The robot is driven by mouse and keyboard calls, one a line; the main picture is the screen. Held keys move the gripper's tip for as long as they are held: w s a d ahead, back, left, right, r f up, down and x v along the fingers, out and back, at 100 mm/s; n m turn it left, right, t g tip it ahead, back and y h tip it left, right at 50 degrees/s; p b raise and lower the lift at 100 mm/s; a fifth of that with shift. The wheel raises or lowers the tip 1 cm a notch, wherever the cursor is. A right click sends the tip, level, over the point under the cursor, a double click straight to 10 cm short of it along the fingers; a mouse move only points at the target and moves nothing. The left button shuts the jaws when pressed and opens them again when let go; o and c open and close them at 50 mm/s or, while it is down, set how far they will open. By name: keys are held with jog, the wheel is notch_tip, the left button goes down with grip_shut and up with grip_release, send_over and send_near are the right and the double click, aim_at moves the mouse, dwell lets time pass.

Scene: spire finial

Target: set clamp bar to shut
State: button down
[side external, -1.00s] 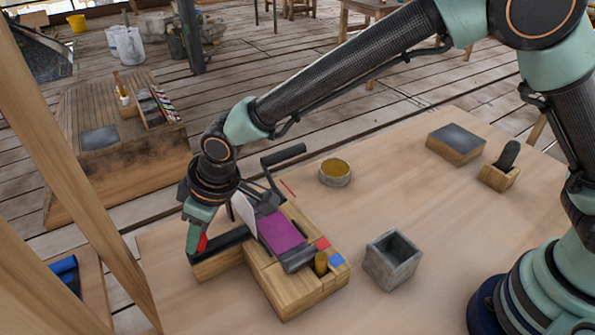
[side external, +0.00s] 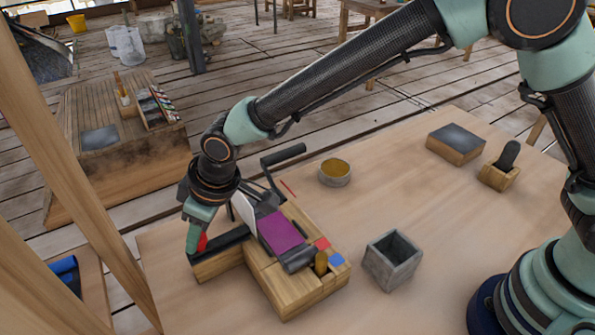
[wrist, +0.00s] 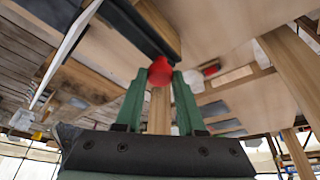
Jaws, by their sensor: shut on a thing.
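My gripper (side external: 196,243) is at the left end of the wooden fixture (side external: 292,292), low over the table. Its green fingers are shut on the red knob (side external: 202,241) at the end of a black bar, which I take for the clamp bar (side external: 226,241). The bar lies low along a wooden block on the fixture's left side. In the wrist view, the red knob (wrist: 160,72) sits between the two fingertips, with the dark bar (wrist: 135,25) running away from it. A purple panel (side external: 281,232) lies on the fixture beside a white plate (side external: 243,208).
A black-handled lever (side external: 284,155) rises behind the fixture. Red and blue squares (side external: 337,260) and a brass peg (side external: 321,262) are at its right end. A grey open box (side external: 392,262) and a round tin (side external: 334,172) stand nearby.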

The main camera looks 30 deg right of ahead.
send_over(251, 232)
jog(key=shift+w+d, duration=0.1)
jog(key=shift+w, duration=0.25)
jog(key=c, duration=0.5)
grip_release()
jog(key=shift+s+r, duration=0.1)
jog(key=shift+r, duration=0.25)
jog(key=v, duration=1.1)
jog(key=shift+s, duration=0.3)
